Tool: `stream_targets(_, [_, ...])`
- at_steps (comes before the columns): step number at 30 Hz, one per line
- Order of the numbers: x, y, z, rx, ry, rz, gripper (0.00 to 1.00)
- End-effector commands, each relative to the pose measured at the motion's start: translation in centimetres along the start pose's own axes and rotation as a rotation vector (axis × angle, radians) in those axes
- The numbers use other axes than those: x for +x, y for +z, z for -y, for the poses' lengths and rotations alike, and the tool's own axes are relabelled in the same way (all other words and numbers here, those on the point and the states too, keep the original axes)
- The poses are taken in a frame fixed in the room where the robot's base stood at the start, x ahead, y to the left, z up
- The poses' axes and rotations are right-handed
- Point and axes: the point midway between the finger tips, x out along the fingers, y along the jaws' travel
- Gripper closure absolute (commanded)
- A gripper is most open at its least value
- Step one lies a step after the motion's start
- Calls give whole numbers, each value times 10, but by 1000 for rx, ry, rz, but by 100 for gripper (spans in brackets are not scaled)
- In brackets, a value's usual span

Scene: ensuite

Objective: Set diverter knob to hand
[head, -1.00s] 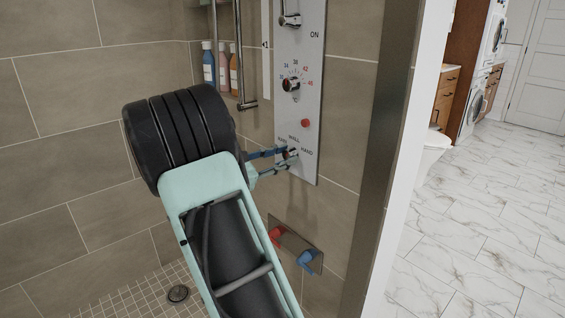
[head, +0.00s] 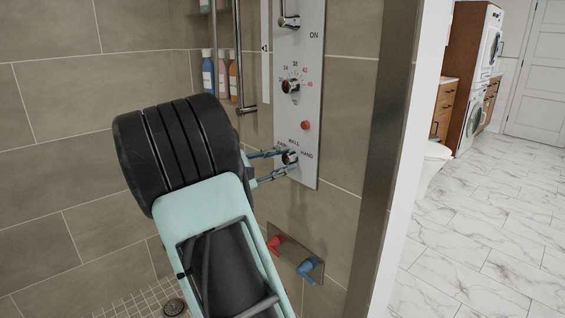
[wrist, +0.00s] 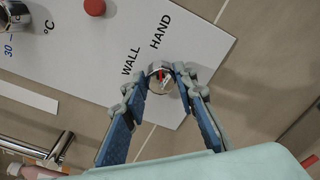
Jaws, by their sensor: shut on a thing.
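The diverter knob (head: 290,158) is a small round metal knob low on the pale shower panel (head: 310,95). The labels WALL and HAND show above and right of it; a third label at its left is mostly hidden by a finger. In the wrist view the knob (wrist: 160,84) has a red mark on its face, near the side toward WALL and HAND; I cannot tell exactly which label it points at. My gripper (head: 287,162) is shut on the knob, with one blue finger on each side. The fingers (wrist: 161,78) also show in the wrist view.
A red button (head: 305,125) and a temperature dial (head: 290,86) sit above the knob. Red (head: 275,244) and blue (head: 308,268) levers stick out below. The wall edge (head: 375,170) is at the right.

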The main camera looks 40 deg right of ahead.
Motion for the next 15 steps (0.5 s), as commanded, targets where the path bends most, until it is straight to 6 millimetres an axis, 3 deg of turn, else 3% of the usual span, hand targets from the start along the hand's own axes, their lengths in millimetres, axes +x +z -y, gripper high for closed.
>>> stream_targets(7, [-1,-1,0,1,0,-3,98])
stream_targets(8, [-1,-1,0,1,0,-3,72])
stream_targets(12, [0,-1,0,0,0,-2,56])
stream_targets(15, [0,0,0,0,0,-1,56])
